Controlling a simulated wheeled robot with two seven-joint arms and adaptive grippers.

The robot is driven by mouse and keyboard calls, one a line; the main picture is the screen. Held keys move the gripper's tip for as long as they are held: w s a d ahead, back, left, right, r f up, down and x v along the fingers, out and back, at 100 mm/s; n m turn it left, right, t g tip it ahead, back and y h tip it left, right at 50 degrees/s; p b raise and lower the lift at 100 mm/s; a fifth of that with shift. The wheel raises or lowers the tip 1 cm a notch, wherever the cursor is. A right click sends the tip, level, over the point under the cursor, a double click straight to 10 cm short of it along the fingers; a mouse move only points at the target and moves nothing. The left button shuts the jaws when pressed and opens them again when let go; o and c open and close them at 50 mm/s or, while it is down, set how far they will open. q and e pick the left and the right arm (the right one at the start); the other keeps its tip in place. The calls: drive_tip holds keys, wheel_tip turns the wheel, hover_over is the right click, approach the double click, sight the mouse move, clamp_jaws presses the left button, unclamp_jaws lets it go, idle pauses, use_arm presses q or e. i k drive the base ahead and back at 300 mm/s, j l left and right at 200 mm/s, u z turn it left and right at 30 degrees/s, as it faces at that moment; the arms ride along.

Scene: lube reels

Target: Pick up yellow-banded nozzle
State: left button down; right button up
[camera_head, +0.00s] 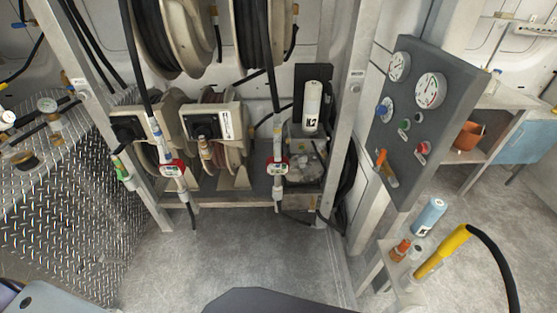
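A nozzle with a red-ringed round meter (277,165) hangs upright from a black hose in front of the reel rack, right of centre. A small yellowish band seems to show near its top, though it is too small to be sure. A similar nozzle with a blue band (155,128) and its own red-ringed meter (172,169) hangs to the left. A green-marked nozzle (122,170) hangs further left by the frame post. Neither of my grippers is in view.
Hose reels (170,35) fill the rack behind. A grey control panel (430,110) with gauges stands at right. A small stand (397,268) holds a blue bottle (429,216) and a yellow handle (442,250) with black hose. The floor (230,255) before the rack is clear.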

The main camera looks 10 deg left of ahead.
sight(277, 171)
drive_tip(key=i+u, duration=0.25)
drive_tip(key=i, duration=0.3)
drive_tip(key=i+u, duration=0.3)
drive_tip(key=i, duration=0.2)
drive_tip(key=k, duration=0.3)
